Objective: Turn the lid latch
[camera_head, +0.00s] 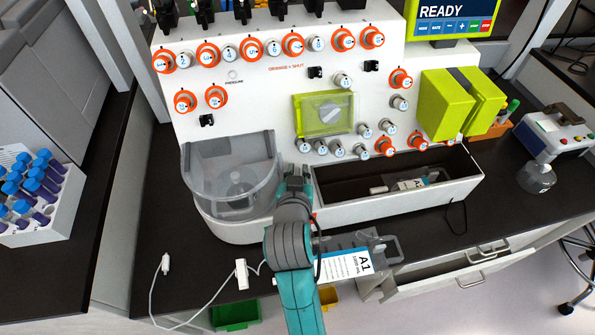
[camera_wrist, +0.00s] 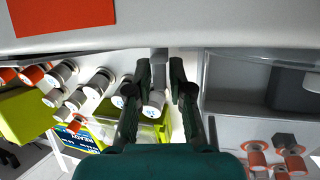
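The clear grey chamber lid (camera_head: 232,170) covers the round bay at the front left of the white machine. My gripper (camera_head: 296,180) is just right of this lid, at the left end of the open trough. In the wrist view, my gripper (camera_wrist: 162,72) has its two dark fingers apart. A small grey tab, which looks like the lid latch (camera_wrist: 159,60), shows between the fingertips, closer to the left one. A bright gap shows on its right side. I cannot tell whether a finger touches it. In the head view the latch is not clear behind my gripper.
The open trough (camera_head: 340,210) lies right of my gripper. Several orange and white knobs (camera_head: 293,44) and a lime-green box (camera_head: 330,114) are on the panel above. A bag labelled A1 (camera_head: 345,264) hangs in front, beside my arm. A tube rack (camera_head: 50,215) stands far left.

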